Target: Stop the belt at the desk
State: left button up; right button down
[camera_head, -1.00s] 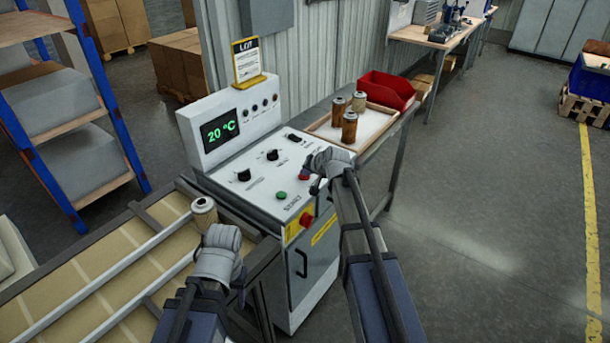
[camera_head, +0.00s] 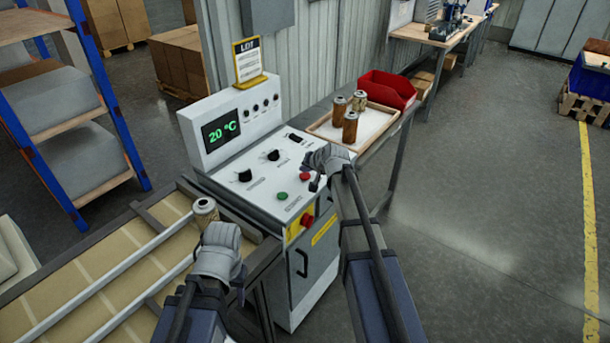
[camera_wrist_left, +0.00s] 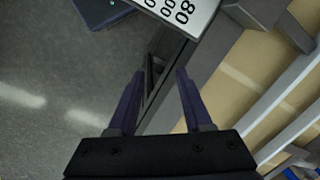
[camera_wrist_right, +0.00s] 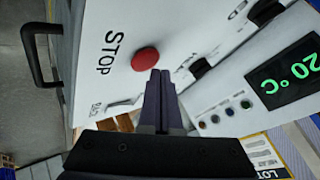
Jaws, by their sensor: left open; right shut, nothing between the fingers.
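The control desk (camera_head: 262,202) is white, with a sloping panel and a screen (camera_head: 221,131) that reads 20 °C. A red button (camera_head: 305,177) sits on the panel to the right of a green button (camera_head: 282,196). In the right wrist view the red button (camera_wrist_right: 145,59) is beside the word STOP. My right gripper (camera_head: 314,188) is shut and empty over the panel's right edge; its fingertips (camera_wrist_right: 159,75) appear close to the red button, and I cannot tell whether they touch. My left gripper (camera_wrist_left: 160,75) is open and empty near the belt (camera_head: 140,255).
One cartridge (camera_head: 205,212) stands at the belt's end. Several cartridges (camera_head: 350,127) stand on a tray (camera_head: 322,131) behind the desk, near a red bin (camera_head: 388,90). A larger red button (camera_head: 307,220) is on the desk's front. Open floor lies to the right.

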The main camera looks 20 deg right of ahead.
aim_at(305, 177)
notch_tip(305, 177, up, 5)
jog(key=p, duration=0.5)
jog(key=shift+r, duration=0.15)
jog(key=shift+s+a, duration=0.1)
dwell(0.5)
